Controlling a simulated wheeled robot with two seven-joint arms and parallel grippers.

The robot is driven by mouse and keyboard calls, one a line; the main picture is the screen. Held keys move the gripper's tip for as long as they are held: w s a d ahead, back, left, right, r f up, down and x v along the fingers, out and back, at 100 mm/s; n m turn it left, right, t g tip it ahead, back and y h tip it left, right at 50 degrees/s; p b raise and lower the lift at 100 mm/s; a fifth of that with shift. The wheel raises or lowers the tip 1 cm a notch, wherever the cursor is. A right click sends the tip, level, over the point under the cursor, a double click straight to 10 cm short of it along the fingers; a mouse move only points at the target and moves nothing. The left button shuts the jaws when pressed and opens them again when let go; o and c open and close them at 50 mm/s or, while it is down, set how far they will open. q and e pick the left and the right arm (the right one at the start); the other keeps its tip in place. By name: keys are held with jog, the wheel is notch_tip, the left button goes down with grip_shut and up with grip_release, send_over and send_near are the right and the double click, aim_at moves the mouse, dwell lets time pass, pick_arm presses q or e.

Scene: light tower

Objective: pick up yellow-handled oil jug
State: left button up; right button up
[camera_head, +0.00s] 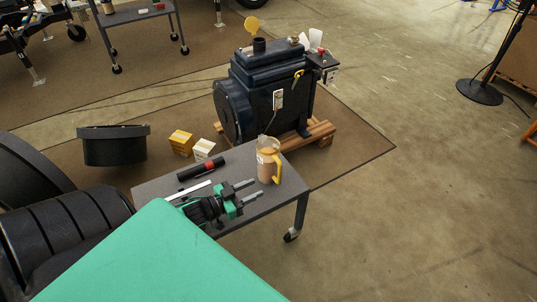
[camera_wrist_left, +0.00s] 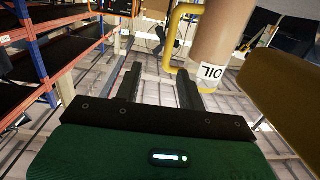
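The oil jug (camera_head: 266,160) stands upright on the right end of a small grey cart top (camera_head: 235,180). It has a tan body, a clear upper part and a yellow handle (camera_head: 279,170). My left gripper (camera_head: 257,189) is open and empty, just in front of the jug. In the left wrist view the jug (camera_wrist_left: 212,35) has a white label reading OIL, partly shown. Its yellow handle (camera_wrist_left: 171,35) lies ahead of my open fingers (camera_wrist_left: 158,70), towards the right finger. I cannot tell the exact gap. My right gripper is not in view.
A black cylindrical tool with a red band (camera_head: 204,168) and a white strip (camera_head: 188,191) lie on the cart beside my gripper. A dark blue machine (camera_head: 265,90) on a wooden pallet stands behind the cart. Yellow (camera_head: 180,142) and white (camera_head: 203,149) boxes sit on the floor.

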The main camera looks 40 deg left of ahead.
aim_at(270, 164)
pick_arm(q)
jog(key=a+r+b+x, duration=0.1)
jog(key=r+b+x, duration=0.1)
jog(key=x, duration=1.2)
jog(key=shift+w+a+h+b, duration=0.25)
jog(key=shift+h+b, duration=0.05)
jog(key=shift+b, duration=0.25)
grip_shut()
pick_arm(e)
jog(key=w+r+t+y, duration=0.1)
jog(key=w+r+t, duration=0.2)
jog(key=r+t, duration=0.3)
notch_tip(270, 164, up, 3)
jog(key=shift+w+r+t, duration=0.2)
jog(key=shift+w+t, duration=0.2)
pick_arm(q)
jog(key=shift+r+m, duration=0.15)
jog(key=shift+m, duration=0.15)
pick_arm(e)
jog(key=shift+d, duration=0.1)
